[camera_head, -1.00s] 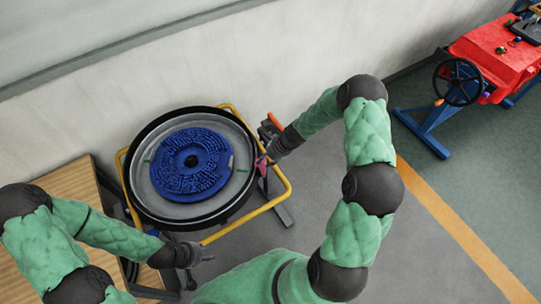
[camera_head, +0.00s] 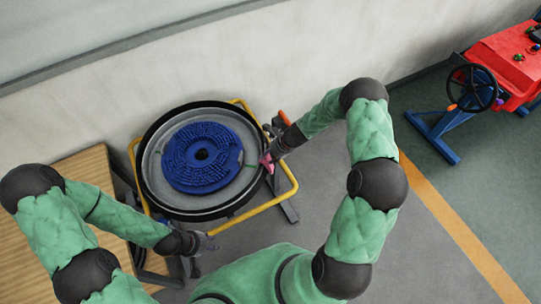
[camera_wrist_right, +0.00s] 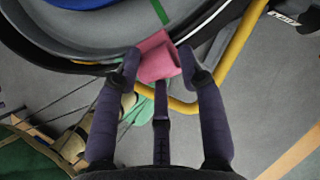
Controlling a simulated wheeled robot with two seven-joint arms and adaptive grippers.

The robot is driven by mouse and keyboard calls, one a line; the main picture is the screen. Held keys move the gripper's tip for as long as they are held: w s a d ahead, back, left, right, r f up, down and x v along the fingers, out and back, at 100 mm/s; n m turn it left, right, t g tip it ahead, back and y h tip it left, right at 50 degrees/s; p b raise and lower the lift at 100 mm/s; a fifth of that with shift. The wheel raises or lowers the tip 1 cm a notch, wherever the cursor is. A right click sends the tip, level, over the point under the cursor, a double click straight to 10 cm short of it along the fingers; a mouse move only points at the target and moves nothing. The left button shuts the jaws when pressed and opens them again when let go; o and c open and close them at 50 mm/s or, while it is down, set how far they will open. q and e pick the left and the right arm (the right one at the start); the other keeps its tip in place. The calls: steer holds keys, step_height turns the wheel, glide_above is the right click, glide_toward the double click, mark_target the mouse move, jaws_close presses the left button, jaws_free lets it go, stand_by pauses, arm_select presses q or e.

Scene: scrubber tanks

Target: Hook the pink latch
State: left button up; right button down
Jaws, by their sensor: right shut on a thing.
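The pink latch (camera_head: 267,163) is on the right side of the round black-rimmed tank (camera_head: 150,190). In the right wrist view the latch (camera_wrist_right: 157,56) lies between the two fingers of my right gripper (camera_wrist_right: 159,62), against the tank's rim. My right gripper (camera_head: 272,158) is shut on it; the fingers hide its sides. My left gripper (camera_head: 208,244) is at the lower front of the tank, near the yellow frame, apart from the latch. It is small and dark there, and I cannot tell how its fingers stand.
A blue brush disc (camera_head: 190,175) lies inside the tank. A yellow tube frame (camera_head: 268,206) surrounds the tank. A wooden table (camera_head: 85,190) stands at the left and a wall behind. A red machine with a handwheel (camera_head: 474,88) is far right. Grey floor is free at right.

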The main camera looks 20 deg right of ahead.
steer(key=shift+s+a+f, duration=0.3)
steer(key=shift+a, duration=0.3)
steer(key=c, duration=1)
jaws_free()
steer(key=shift+c, duration=0.2)
steer(key=shift+o, duration=1.2)
steer(key=shift+w, duration=0.1)
steer(key=shift+w+a+f, duration=0.1)
steer(key=shift+w+a, duration=0.1)
steer(key=shift+w, duration=0.15)
steer(key=shift+d+r, duration=0.35)
steer(key=shift+d, duration=0.05)
steer(key=shift+s+d+r, duration=0.1)
steer(key=shift+d+r, duration=0.1)
steer(key=shift+r, duration=0.1)
arm_select(q)
steer(key=shift+w+a, duration=0.15)
steer(key=shift+w, duration=0.05)
arm_select(e)
steer(key=v, duration=1)
steer(key=shift+s+a+r, duration=0.15)
steer(key=shift+r, duration=0.2)
